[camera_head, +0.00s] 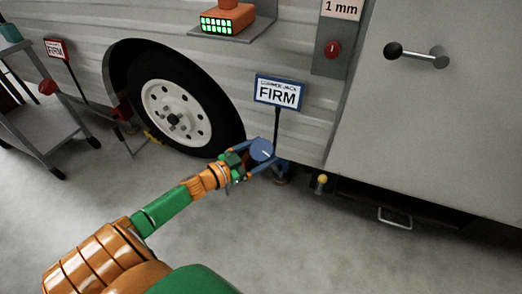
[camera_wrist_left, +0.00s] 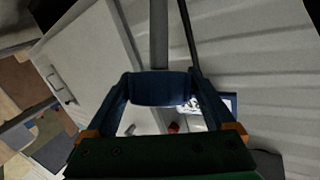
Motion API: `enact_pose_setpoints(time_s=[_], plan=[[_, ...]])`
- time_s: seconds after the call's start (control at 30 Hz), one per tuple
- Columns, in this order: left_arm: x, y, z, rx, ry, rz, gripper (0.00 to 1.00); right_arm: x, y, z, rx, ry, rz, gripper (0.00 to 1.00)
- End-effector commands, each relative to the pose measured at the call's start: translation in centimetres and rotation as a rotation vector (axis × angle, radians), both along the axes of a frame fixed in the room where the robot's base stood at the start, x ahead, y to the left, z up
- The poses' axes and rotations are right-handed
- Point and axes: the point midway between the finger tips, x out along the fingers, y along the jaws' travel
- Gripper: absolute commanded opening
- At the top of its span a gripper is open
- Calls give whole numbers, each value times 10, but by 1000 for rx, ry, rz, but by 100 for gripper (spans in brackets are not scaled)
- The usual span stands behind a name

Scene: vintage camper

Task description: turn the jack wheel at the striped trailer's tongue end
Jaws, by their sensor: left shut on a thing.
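A round blue jack wheel (camera_head: 261,150) sits low beside the trailer's skirt, right of the tyre and under a blue-framed sign (camera_head: 279,92) that reads FIRM. My left gripper (camera_head: 259,157) is shut on this wheel, with a finger on either side of it. In the left wrist view the wheel (camera_wrist_left: 160,88) spans the gap between the blue fingers. The grey trailer wall (camera_head: 300,130) has ribbed horizontal stripes. My right gripper is in neither view.
A black tyre with a white rim (camera_head: 177,113) stands left of my gripper. A grey cart (camera_head: 45,110), a red knob (camera_head: 47,87) and a red sign (camera_head: 57,49) are at left. The front floor is clear.

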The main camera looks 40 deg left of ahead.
Motion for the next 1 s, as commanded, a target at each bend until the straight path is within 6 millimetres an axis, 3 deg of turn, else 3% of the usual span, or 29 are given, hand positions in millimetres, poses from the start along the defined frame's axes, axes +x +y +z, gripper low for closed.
enact_pose_setpoints(time_s=[0.43, 1.0], plan=[[1, 1, -1, 111, 27, -194, 32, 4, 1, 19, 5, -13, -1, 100], [1, 0, 0, 126, 30, -226, 32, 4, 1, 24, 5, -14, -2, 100]])
